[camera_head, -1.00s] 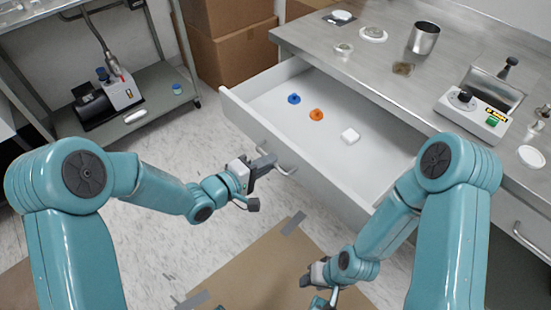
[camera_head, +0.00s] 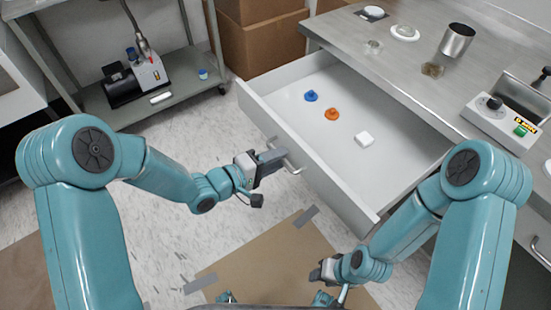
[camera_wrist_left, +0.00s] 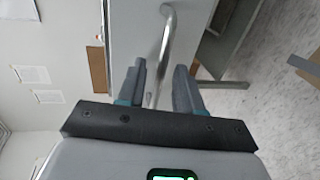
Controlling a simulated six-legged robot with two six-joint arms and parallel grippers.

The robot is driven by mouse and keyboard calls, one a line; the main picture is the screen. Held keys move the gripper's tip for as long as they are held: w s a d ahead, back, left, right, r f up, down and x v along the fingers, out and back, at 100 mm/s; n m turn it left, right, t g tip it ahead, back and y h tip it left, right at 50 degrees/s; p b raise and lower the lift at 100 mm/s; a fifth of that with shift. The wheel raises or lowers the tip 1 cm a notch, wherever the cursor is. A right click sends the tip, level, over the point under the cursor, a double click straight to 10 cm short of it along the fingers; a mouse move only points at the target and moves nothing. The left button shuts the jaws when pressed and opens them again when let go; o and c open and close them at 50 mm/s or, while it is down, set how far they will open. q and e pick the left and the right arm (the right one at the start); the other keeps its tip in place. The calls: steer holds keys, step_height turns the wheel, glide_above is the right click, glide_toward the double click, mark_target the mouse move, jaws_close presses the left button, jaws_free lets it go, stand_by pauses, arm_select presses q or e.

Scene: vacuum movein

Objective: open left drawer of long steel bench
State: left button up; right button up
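The drawer (camera_head: 272,118) of the long steel bench (camera_head: 395,62) stands pulled well out, showing its white inside. Its bar handle (camera_head: 292,165) is on the front panel. My left gripper (camera_head: 279,157) is at this handle. In the left wrist view, the handle (camera_wrist_left: 167,40) runs between the two separated fingers of my left gripper (camera_wrist_left: 160,82); firm contact on both sides is not visible. My right gripper (camera_head: 322,272) is low in front of the drawer, away from the handle, its fingers too small to read.
A blue piece (camera_head: 311,96), an orange piece (camera_head: 332,114) and a white block (camera_head: 364,138) lie in the drawer. A metal cup (camera_head: 456,40) and a device (camera_head: 505,122) stand on the bench. Cardboard (camera_head: 270,262) lies on the floor. A shelf with a pump (camera_head: 135,80) is at left.

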arm_select(q)
steer(key=p+v, duration=0.1)
steer(key=v, duration=1.5)
steer(key=shift+a+p, duration=0.15)
steer(key=shift+p, duration=0.25)
steer(key=shift+s, duration=0.1)
